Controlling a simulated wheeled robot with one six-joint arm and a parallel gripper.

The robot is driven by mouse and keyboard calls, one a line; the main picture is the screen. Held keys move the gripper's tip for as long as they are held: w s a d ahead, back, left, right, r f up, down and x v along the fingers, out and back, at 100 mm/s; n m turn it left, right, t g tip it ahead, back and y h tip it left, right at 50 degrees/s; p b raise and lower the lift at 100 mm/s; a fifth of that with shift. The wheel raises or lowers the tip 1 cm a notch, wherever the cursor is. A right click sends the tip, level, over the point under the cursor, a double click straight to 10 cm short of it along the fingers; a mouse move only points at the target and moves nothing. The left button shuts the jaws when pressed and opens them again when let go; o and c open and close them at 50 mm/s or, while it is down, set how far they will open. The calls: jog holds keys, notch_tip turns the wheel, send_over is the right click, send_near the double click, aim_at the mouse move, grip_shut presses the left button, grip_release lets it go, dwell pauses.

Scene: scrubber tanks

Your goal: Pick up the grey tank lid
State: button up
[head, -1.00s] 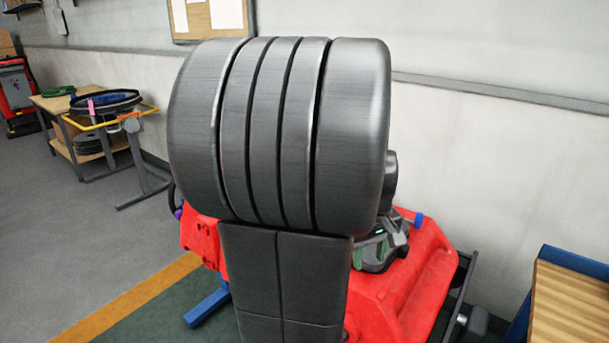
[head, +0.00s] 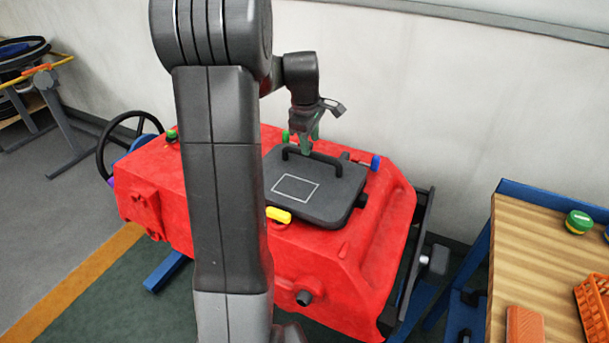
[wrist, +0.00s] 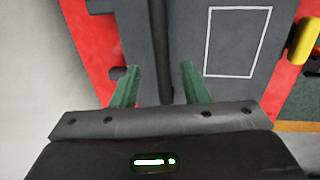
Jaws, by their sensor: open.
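The grey tank lid (head: 342,212) lies flat on the red tank (head: 390,235), with a white rectangle outlined on its top. Its dark bar handle (head: 330,160) stands up at the far part of the lid. My gripper (head: 309,148) points down at the handle, with its green fingers open. In the wrist view the lid (wrist: 195,40) fills the upper middle. There the dark handle (wrist: 161,45) runs up the picture between the two fingertips (wrist: 160,70). I cannot tell if the fingers touch it.
A yellow latch (head: 278,214) is at the lid's near edge, and a blue knob (head: 375,163) is beyond its right end. A wooden-topped bench (head: 520,260) stands at right with a green-lidded jar (head: 578,222) and orange basket (head: 595,300). The wall is close behind.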

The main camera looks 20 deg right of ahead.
aim_at(306, 169)
jog(key=shift+w+d+f, duration=0.1)
jog(key=shift+w+f, duration=0.05)
jog(key=shift+f, duration=0.85)
jog(key=shift+w+d+f, duration=0.1)
jog(key=shift+f, duration=0.85)
jog(key=shift+w+d+f, duration=0.1)
jog(key=shift+w+f, duration=0.05)
jog(key=shift+f, duration=0.85)
grip_shut()
